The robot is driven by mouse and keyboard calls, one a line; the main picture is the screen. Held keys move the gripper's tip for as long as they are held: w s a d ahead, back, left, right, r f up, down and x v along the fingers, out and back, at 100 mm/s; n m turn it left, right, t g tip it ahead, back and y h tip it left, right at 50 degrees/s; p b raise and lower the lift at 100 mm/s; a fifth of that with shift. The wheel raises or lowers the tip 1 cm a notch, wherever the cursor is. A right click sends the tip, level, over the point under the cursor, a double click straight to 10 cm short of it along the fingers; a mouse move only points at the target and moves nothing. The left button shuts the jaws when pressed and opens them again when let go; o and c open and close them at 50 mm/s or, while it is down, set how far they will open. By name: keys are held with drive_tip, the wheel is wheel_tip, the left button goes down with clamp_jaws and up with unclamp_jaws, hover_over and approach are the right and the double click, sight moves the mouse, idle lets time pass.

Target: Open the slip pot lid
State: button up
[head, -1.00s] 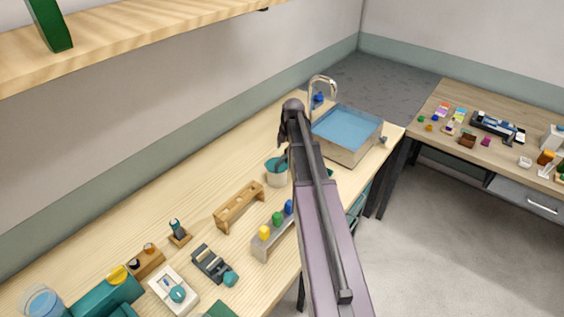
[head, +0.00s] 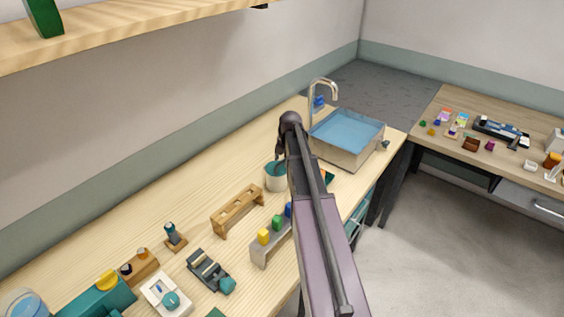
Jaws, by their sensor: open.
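A small pale pot (head: 276,182), which looks like the slip pot, stands upright on the wooden bench left of my arm. Its top looks teal. I cannot tell whether that is the lid or the inside, and my arm hides its right edge. My gripper (head: 281,160) hangs at the far end of my arm, just over the pot's top. It is small, dark and partly hidden by my arm, with its jaws open. I cannot tell whether it touches the pot.
A sink basin (head: 338,152) with a tap (head: 326,88) lies beyond the pot. A wooden rack (head: 237,211) and a stand with coloured knobs (head: 268,246) are nearer. Several small tools fill the bench's near left. Bare bench lies left of the pot.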

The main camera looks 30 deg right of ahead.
clamp_jaws()
